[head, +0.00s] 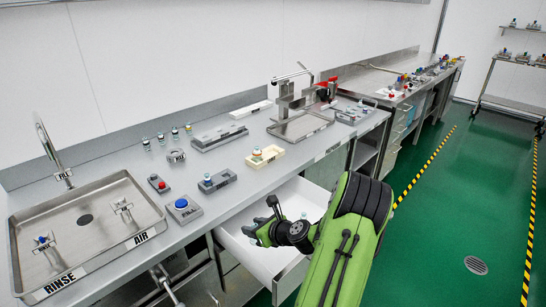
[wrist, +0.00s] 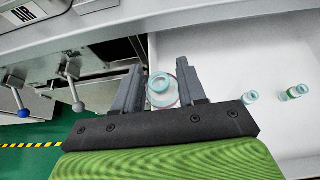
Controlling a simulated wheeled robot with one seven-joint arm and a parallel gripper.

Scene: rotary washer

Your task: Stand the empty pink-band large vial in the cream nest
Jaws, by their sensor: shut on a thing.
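My gripper (head: 262,228) is over the open white drawer, below the counter's front edge. In the wrist view my gripper (wrist: 160,88) is shut on a clear vial with a teal rim (wrist: 160,84), seen from above between the two dark fingers. A faint reddish tint shows near its side, but I cannot clearly make out a pink band or the inside. The cream nest (head: 261,165) sits on the counter behind the drawer, up and to the right of the gripper in the head view.
The white drawer (head: 282,268) is pulled out and holds small vials (wrist: 250,97). A grey block with a blue button (head: 182,203), a grey holder (head: 217,183) and a red-button box (head: 159,184) line the counter. A sink (head: 85,220) is at left. Several vials stand behind.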

